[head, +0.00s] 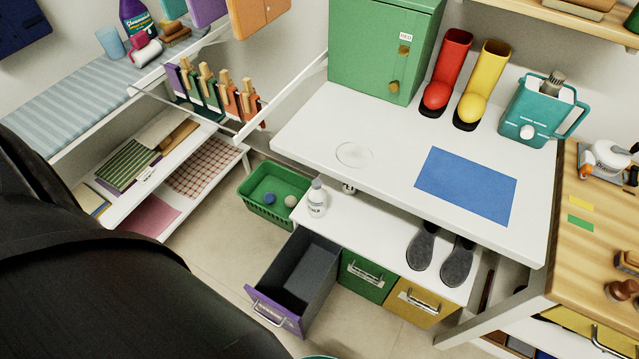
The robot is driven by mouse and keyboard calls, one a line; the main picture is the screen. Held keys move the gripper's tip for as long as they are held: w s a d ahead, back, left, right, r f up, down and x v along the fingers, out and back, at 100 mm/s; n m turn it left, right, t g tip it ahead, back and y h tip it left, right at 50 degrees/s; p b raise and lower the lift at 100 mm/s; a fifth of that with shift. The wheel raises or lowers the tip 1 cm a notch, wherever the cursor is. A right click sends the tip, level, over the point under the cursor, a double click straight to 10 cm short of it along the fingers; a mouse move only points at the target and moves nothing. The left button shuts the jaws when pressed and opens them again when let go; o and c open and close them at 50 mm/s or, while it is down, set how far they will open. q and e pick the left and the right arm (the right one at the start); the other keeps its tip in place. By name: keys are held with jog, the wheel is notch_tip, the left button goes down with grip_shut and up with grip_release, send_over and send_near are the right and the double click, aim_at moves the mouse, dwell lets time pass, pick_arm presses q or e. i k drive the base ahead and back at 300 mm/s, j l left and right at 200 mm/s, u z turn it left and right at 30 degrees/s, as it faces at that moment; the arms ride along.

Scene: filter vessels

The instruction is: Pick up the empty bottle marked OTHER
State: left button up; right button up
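A small whitish bottle with a pale cap (316,199) stands upright at the left end of the white lower shelf, below the upper white table. Its label is too small to read, and I cannot tell whether it is empty. A purple bottle (135,18) with a printed label stands at the back left; I see no OTHER mark on it. Neither of my grippers is in view.
The white tabletop (320,125) overhangs the lower shelf. An open purple drawer (277,310) juts out below the small bottle. A green basket (262,210) with balls stands left of it. Dark slippers (421,249) lie on the shelf's right. A large dark shape covers the lower left.

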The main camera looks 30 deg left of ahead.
aim_at(317, 194)
jog(key=k+j+z, duration=0.1)
jog(key=j+z, duration=0.15)
jog(key=j, duration=0.15)
jog(key=k+j+z, duration=0.1)
jog(key=j+z, duration=0.15)
jog(key=j, duration=0.15)
jog(key=k+j+z, duration=0.25)
jog(key=j+z, duration=0.25)
jog(key=j, duration=0.2)
jog(key=k, duration=0.05)
